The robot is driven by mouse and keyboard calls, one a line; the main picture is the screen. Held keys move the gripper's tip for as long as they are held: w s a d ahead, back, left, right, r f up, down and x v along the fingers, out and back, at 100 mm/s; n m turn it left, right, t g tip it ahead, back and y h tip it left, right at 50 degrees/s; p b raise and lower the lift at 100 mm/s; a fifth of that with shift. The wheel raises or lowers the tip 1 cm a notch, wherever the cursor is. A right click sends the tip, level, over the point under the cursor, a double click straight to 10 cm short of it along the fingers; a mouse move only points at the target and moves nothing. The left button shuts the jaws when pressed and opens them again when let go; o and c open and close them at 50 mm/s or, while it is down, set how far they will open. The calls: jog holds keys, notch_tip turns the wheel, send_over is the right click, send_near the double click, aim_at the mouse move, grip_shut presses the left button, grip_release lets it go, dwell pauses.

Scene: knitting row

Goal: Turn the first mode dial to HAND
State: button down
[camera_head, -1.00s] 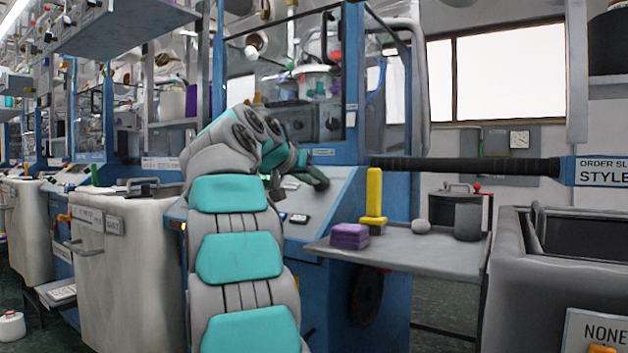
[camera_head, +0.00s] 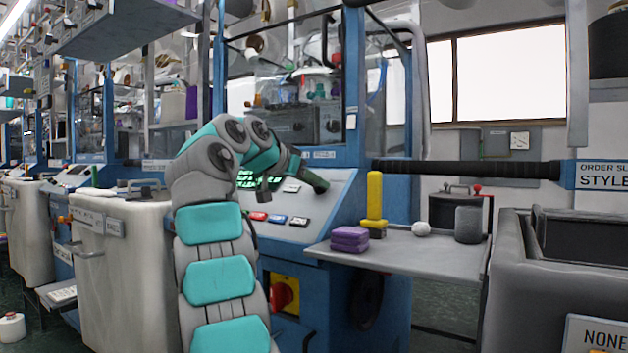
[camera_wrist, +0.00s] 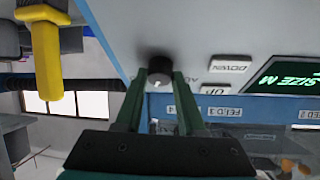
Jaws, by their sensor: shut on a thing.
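The dial is a dark round knob (camera_wrist: 158,66) on the pale sloped console panel (camera_head: 326,208), seen from above and upside down in the wrist view. My gripper (camera_wrist: 160,84) has its two dark green fingers closed on the knob, one on each side. In the head view my gripper (camera_head: 318,185) is at the right part of the panel and covers the knob. I cannot read any mode mark around the knob. Beside it are the UP button (camera_wrist: 221,90), the DOWN button (camera_wrist: 230,64) and a green-lettered display (camera_wrist: 292,78).
A side shelf (camera_head: 425,255) at the right holds purple blocks (camera_head: 349,239), a yellow upright piece (camera_head: 375,200), a white ball (camera_head: 421,228) and a grey cylinder (camera_head: 468,224). A red rotary switch (camera_head: 283,295) is low on the machine front. A grey bin (camera_head: 560,270) stands at front right.

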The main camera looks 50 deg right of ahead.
jog(key=shift+r+m+g+p, duration=0.3)
jog(key=shift+m+p, duration=0.25)
jog(key=shift+m, duration=0.05)
jog(key=shift+f+m+p, duration=0.2)
jog(key=shift+m+p, duration=0.1)
jog(key=shift+m, duration=0.1)
jog(key=c, duration=0.5)
grip_release()
jog(key=shift+f, duration=0.1)
jog(key=p+v, duration=0.1)
jog(key=v, duration=0.6)
jog(key=shift+w+a, duration=0.2)
jog(key=shift+a, duration=0.15)
